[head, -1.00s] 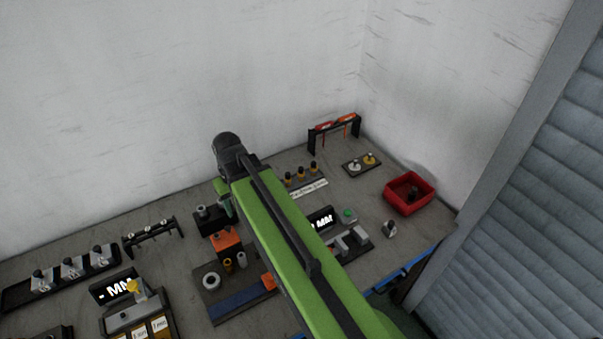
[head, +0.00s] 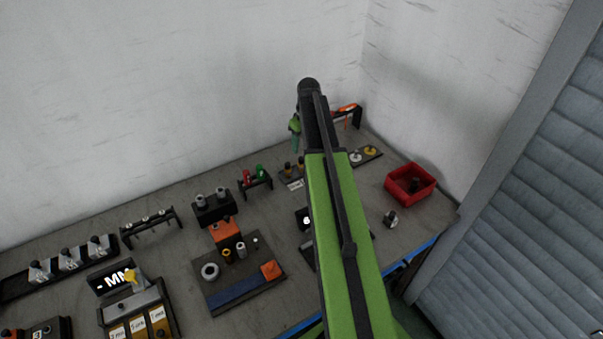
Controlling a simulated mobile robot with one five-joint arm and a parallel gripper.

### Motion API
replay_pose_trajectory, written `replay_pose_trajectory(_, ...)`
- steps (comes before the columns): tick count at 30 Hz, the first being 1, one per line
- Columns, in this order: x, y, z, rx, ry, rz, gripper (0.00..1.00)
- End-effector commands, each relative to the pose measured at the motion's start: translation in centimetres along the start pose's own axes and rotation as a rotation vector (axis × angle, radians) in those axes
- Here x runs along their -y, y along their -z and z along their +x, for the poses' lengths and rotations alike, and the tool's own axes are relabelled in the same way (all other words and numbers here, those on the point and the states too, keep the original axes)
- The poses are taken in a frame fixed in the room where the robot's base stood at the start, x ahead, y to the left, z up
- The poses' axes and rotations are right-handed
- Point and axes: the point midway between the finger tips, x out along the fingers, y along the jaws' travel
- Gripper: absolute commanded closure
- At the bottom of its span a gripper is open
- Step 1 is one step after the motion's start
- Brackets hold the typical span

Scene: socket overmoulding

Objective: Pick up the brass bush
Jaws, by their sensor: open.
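A small brass-coloured bush (head: 227,256) stands upright on a dark fixture plate (head: 215,299), beside a grey bush (head: 241,250). Several brass-coloured pieces with dark tops (head: 288,169) also stand in a labelled rack at the back, partly hidden by my arm. My gripper (head: 296,141) is open, small in view and partly covered by my arm. It hangs above the back of the bench near that rack, right of and behind the fixture plate. I see nothing held.
A rack with red and green pieces (head: 254,181) and a black block with two grey cylinders (head: 212,208) stand at the back. A display unit (head: 307,219) is partly behind my arm.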

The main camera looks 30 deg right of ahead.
Motion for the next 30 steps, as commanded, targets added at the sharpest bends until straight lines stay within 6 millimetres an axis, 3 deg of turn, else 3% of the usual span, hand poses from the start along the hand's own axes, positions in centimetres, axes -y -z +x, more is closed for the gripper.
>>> replay_pose_trajectory(1, 0.0, -0.1, 2.3, 0.0, 0.0, 0.0, 0.46)
replay_pose_trajectory(7, 0.0, -0.1, 6.0, 0.0, 0.0, 0.0, 0.46)
replay_pose_trajectory(14, 0.0, -0.1, 6.2, 0.0, 0.0, 0.001, 0.46)
replay_pose_trajectory(24, 0.2, -0.7, 11.2, 0.0, 0.0, 0.001, 0.46)
replay_pose_trajectory(30, 0.1, -0.7, 11.3, 0.0, 0.0, 0.003, 0.46)
